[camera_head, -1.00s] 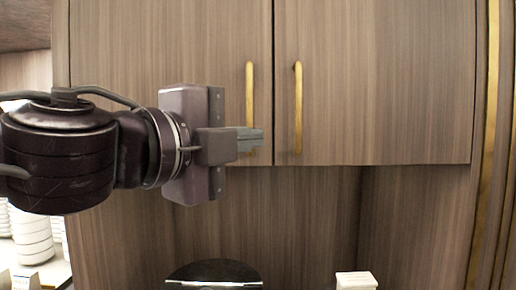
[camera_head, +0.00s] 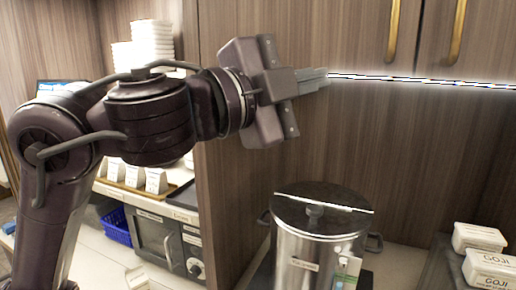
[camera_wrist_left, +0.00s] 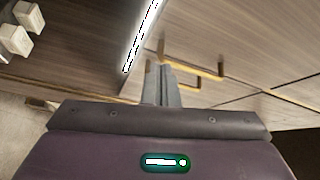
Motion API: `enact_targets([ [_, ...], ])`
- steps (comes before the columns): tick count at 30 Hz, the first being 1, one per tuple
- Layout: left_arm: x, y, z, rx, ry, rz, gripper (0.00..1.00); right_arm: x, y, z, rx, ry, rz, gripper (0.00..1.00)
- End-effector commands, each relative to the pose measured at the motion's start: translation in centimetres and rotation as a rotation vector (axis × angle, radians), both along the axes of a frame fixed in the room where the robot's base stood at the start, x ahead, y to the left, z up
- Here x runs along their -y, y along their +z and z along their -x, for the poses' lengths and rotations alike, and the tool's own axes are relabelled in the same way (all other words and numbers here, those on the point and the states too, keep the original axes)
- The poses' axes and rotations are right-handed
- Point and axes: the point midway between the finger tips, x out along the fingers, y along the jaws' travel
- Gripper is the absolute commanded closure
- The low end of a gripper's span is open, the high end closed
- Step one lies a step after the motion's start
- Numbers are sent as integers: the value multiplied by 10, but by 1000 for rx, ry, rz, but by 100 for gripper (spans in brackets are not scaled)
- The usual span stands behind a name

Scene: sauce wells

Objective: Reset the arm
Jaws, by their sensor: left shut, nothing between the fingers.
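My left gripper (camera_head: 322,78) is raised in front of the wooden cabinet, just under the edge of its upper doors. Its fingers are shut with nothing between them. In the left wrist view the closed fingers (camera_wrist_left: 162,88) point toward the cabinet doors and their brass handles (camera_wrist_left: 205,70). My left arm (camera_head: 150,110) reaches in from the left of the head view. My right gripper is not in view.
A steel pot (camera_head: 315,240) with a dark lid stands on the counter below my left gripper. White GOJI boxes (camera_head: 490,268) sit at the right. A microwave (camera_head: 160,238), a blue basket (camera_head: 116,226) and stacked white dishes (camera_head: 152,40) are at the left. A bright light strip (camera_head: 420,82) runs under the cabinet doors.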

Motion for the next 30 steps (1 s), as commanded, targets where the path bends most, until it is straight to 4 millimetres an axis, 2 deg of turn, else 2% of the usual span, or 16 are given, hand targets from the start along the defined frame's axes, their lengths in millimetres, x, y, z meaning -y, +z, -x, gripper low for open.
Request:
enact_targets([
  [1, -6, -21, -16, -61, 28, 53, 100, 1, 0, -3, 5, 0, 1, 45],
  [3, -17, -45, -34, -134, 80, 122, 100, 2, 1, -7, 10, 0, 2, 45],
  [5, -28, -68, -49, -201, 130, 176, 100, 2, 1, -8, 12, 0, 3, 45],
  [9, -59, -131, -77, -375, 268, 287, 100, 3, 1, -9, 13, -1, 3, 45],
  [13, -92, -201, -91, -557, 416, 366, 100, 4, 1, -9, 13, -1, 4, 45],
  [16, -119, -260, -92, -705, 541, 408, 100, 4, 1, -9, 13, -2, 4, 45],
  [20, -155, -341, -77, -912, 713, 438, 100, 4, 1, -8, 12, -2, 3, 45],
  [24, -193, -426, -38, -1144, 905, 439, 100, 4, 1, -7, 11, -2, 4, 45],
  [27, -214, -473, -3, -1288, 1023, 427, 100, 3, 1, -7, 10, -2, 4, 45],
  [30, -230, -506, 29, -1404, 1115, 409, 100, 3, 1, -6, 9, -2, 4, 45],
])
